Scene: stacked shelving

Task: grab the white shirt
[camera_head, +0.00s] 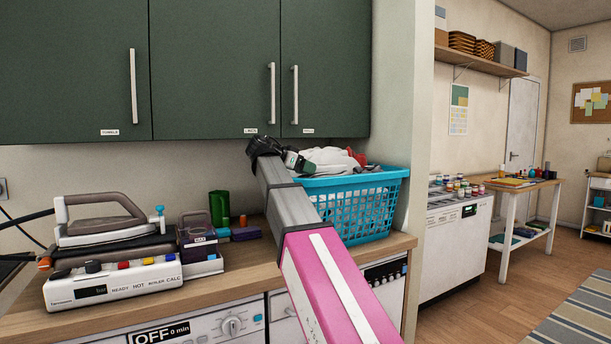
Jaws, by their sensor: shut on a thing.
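A white shirt (328,158) lies crumpled at the top of a blue laundry basket (398,193) on the wooden counter. My arm reaches up from the lower right, and my gripper (298,161) is at the left side of the shirt, above the basket's rim. The gripper is shut on cloth that appears to be the white shirt. The fingertips are small and partly hidden, so the exact grip spot is not clear. Some dark and red items show in the basket beside the shirt.
Green wall cabinets (210,65) hang low above the basket. A wall edge (400,100) stands close on its right. A steam iron station (115,275), a green mug (219,208) and small boxes stand left on the counter (240,262). A white appliance shows beneath it.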

